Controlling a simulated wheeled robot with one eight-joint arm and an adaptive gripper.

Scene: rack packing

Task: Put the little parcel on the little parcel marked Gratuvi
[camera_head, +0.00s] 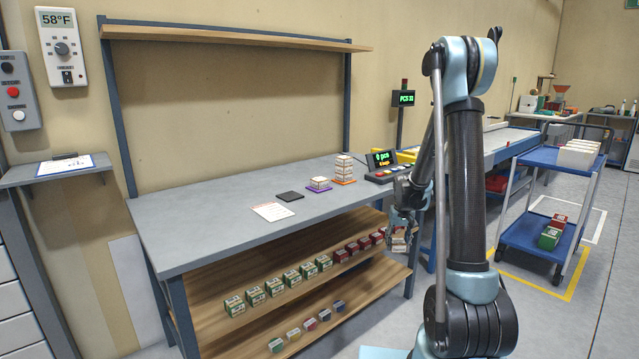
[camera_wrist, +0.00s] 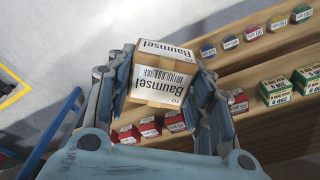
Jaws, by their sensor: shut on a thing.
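My gripper (camera_head: 402,222) is shut on a small tan parcel (camera_wrist: 164,80) with white labels that read Baumsel and a barcode, clear in the wrist view. In the head view the gripper hangs at the right end of the workbench, in front of the red boxes, with the parcel (camera_head: 399,240) low in it and partly hidden. On the bench a low stack of small parcels (camera_head: 319,182) stands on a purple mat, and a taller stack (camera_head: 344,167) stands on an orange mat. Their labels are too small to read, so I cannot tell which is Gratuvi.
A dark empty mat (camera_head: 290,196) and a paper sheet (camera_head: 272,211) lie on the grey bench (camera_head: 205,228). Green boxes (camera_head: 274,287) and red boxes (camera_head: 342,256) line the shelf below. The bench's left part is clear.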

